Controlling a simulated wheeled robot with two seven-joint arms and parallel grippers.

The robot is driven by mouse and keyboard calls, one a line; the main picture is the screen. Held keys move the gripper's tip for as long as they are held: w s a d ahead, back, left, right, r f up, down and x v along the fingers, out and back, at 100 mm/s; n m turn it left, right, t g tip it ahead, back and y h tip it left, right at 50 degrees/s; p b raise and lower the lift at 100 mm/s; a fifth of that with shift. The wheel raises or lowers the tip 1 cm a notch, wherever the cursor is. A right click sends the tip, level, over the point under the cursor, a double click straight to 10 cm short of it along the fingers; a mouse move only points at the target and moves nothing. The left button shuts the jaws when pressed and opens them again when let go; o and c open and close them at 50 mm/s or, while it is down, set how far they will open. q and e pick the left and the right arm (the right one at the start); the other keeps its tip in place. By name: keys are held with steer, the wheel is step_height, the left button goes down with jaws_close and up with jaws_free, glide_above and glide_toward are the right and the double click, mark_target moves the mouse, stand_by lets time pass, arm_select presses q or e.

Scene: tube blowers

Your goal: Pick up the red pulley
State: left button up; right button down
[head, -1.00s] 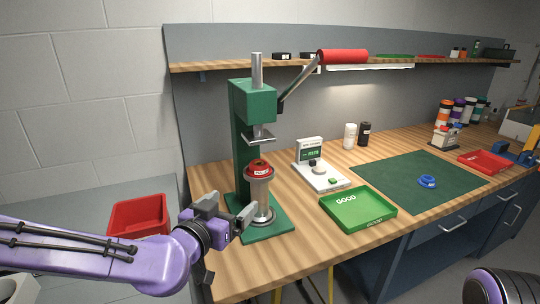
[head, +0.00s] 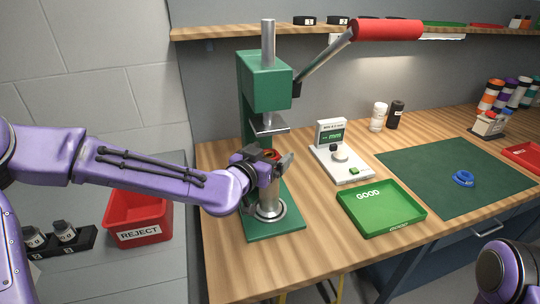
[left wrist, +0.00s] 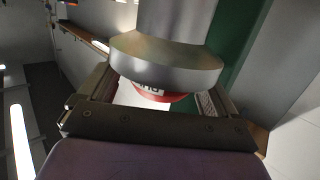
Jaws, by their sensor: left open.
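The red pulley (head: 271,153) sits on top of the metal post (head: 268,197) of the green press, below the press ram. My left gripper (head: 267,162) is at the pulley, with its fingers on either side, and hides much of it. In the left wrist view the pulley (left wrist: 163,96) shows as a red rim with a white label, partly hidden behind the metal flange. It lies between the two spread fingers of the open left gripper (left wrist: 152,104). I cannot tell whether a finger touches it. My right gripper is out of view.
The green press (head: 267,82) has a red-handled lever (head: 388,29) reaching right. A small tester (head: 341,158) and a green GOOD tray (head: 380,208) stand to its right. A blue pulley (head: 463,178) lies on the green mat (head: 430,165). A red REJECT bin (head: 139,215) is at lower left.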

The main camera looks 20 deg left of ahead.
arm_select(q)
steer(key=shift+x, duration=0.8)
steer(key=shift+r, duration=0.1)
steer(key=c, duration=1.3)
steer(key=shift+r, duration=0.1)
